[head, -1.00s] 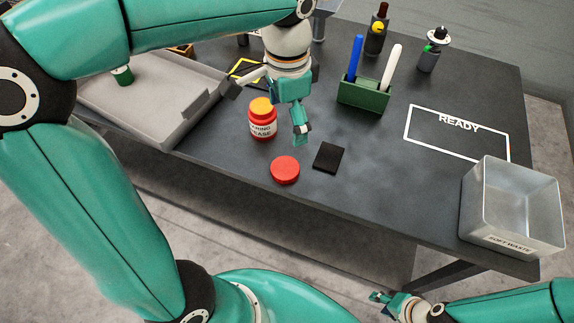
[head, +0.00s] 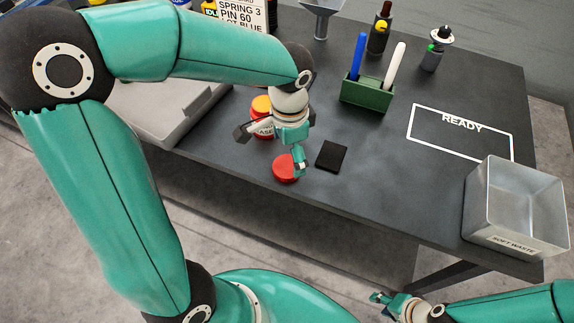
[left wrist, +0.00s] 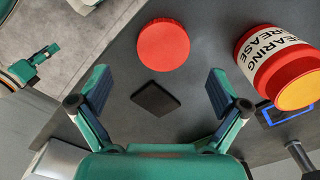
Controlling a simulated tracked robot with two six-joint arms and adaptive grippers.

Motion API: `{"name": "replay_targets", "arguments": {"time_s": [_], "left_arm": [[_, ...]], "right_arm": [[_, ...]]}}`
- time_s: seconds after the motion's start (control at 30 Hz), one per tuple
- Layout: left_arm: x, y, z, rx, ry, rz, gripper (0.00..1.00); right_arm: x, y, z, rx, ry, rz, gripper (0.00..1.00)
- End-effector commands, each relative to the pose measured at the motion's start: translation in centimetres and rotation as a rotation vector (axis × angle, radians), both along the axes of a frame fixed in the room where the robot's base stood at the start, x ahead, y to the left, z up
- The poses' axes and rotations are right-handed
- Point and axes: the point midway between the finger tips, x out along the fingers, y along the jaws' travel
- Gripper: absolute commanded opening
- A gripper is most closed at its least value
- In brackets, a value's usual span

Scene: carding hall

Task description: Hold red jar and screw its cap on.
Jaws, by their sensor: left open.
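The red jar (head: 260,104) stands upright on the dark table, with an orange top and a white grease label. My left gripper partly hides it in the head view; the left wrist view shows it at the right (left wrist: 272,62). The red cap (head: 284,169), a flat disc, lies on the table in front of the jar, apart from it. It also shows in the left wrist view (left wrist: 163,44), beyond the fingertips. My left gripper (head: 271,150) is open and empty above the table by the cap and jar. My right gripper (head: 382,303) is low at the bottom, away from both.
A black square pad (head: 331,156) lies right of the cap. A green holder (head: 367,94) with blue and white markers stands behind. A grey tray (head: 165,112) is left. A metal bin (head: 490,195) is at the right edge. The READY outline (head: 461,133) is empty.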

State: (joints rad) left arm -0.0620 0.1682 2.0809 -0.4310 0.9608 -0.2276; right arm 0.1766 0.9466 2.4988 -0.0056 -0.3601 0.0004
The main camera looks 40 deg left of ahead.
Motion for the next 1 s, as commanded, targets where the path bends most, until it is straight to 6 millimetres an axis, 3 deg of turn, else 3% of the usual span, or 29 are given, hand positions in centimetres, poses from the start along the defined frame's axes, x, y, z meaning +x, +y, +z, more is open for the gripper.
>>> {"name": "replay_targets", "arguments": {"time_s": [0.17,0.5,0.9,1.0], "left_arm": [[0.0,0.1,-0.5,0.0,0.002,0.0,0.99],[0.0,0.5,-4.9,0.0,0.004,-0.001,0.99],[0.0,0.5,-5.2,0.0,0.0,0.0,0.99],[0.0,0.5,-5.2,0.0,0.0,0.001,0.82]], "right_arm": [[0.0,0.0,0.1,0.0,0.0,0.0,0.4],[0.0,0.0,0.4,0.0,0.0,0.0,0.4],[0.0,0.0,0.4,0.0,0.0,0.0,0.4],[0.0,0.0,0.4,0.0,0.0,0.0,0.4]]}}
